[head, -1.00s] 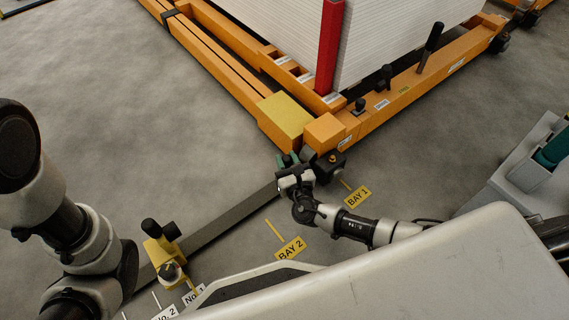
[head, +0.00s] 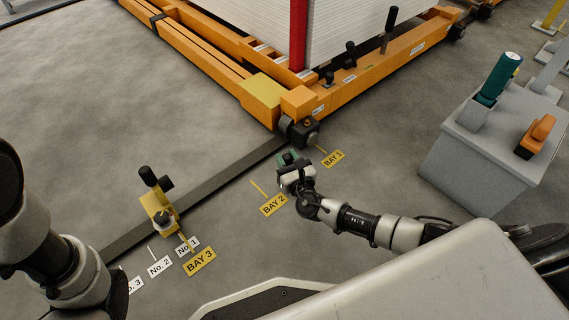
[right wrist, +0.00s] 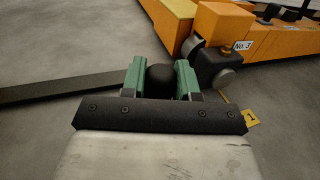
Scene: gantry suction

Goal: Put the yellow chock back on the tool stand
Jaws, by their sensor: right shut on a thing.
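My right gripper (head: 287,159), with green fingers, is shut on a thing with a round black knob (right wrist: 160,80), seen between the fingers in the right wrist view. The rest of the held thing is hidden, so I cannot tell whether it is the yellow chock. A grey stand (head: 465,165), apparently the tool stand, is at the right of the head view. It carries a green-handled tool (head: 497,78) and an orange piece (head: 537,135). My left arm shows at the left edge, but its gripper is out of view.
An orange cart (head: 385,75) with a white stack stands beyond my right gripper, its wheel unit (head: 310,132) close by. A dark floor rail (head: 220,182) runs left from it, with a yellow block with black knobs (head: 158,212) on it. Floor between cart and stand is clear.

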